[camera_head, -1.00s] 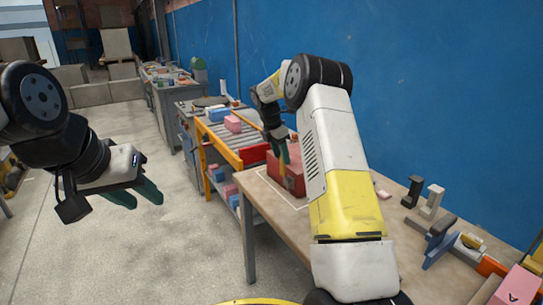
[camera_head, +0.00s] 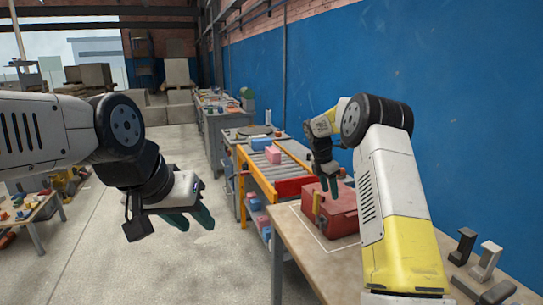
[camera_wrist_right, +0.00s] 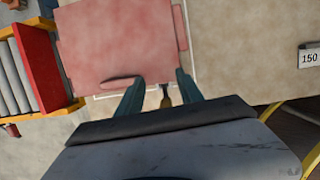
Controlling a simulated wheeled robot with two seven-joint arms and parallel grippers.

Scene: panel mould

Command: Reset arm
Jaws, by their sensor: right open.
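I cannot tell whether the fingers touch the box. My left gripper (camera_head: 190,219) hangs over the floor, left of the tables, fingers apart and empty.
The wooden table (camera_head: 305,243) has a white outline around the box. A roller conveyor (camera_head: 272,176) with a pink block (camera_head: 272,155) stands behind it. Dark and grey brackets (camera_head: 486,262) lie at the right. Blue wall (camera_head: 460,90) bounds the right; floor (camera_head: 190,265) is clear.

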